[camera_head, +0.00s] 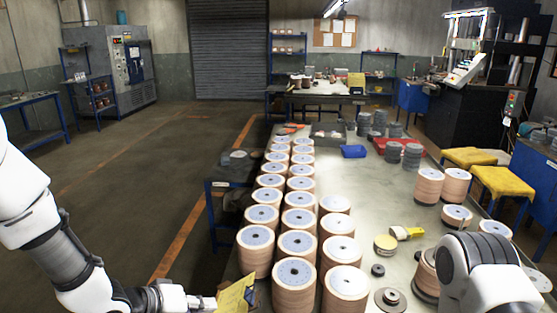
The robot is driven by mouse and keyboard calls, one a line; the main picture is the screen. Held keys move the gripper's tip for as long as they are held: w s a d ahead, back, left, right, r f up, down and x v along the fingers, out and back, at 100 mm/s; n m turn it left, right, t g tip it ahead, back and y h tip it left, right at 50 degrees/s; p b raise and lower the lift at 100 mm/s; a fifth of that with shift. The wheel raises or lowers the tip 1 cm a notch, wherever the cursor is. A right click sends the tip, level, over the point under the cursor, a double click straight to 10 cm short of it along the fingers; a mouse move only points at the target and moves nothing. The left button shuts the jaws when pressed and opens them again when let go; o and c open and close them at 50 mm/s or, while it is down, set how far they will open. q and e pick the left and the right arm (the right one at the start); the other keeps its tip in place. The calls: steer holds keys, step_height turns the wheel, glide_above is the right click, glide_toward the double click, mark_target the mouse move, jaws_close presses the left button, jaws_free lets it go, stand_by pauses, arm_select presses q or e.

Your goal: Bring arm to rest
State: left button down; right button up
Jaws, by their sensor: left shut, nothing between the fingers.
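My left arm comes in from the lower left. Its gripper (205,302) is at the bottom of the view, left of the table's near edge, with the fingers together and nothing seen in them. A yellow sheet or card (237,294) shows just right of the fingertips; whether they touch it I cannot tell. My right arm shows only as white and grey links at the lower right, over the table; its gripper is out of view. Stacks of flap discs (297,243) stand in long rows on the table (375,215), beside the left gripper.
Loose stacks (429,186) stand at the table's right. A brush with a yellow handle (407,232), a round tin (385,244) and dark rings (390,299) lie near the right arm. A red tray (400,148) is farther back. The floor (130,185) on the left is clear.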

arm_select(q)
steer(key=s+f+n+g+y+b, duration=0.1)
steer(key=s+f+g, duration=0.1)
steer(key=s+f, duration=0.65)
steer(key=s+f+n+g+y+b, duration=0.1)
steer(key=s+f+g+b, duration=0.15)
steer(key=f, duration=1.05)
steer(key=s+a+f+m+g+y, duration=0.1)
steer(key=s+a+f+m+y, duration=0.1)
steer(key=s+f, duration=0.3)
steer(key=s+a+f+m+g+y, duration=0.2)
steer(key=s+a+f+m+y, duration=0.1)
steer(key=s, duration=0.5)
steer(key=shift+s+a+f, duration=0.3)
steer(key=shift+a+f, duration=0.55)
steer(key=shift+a, duration=0.3)
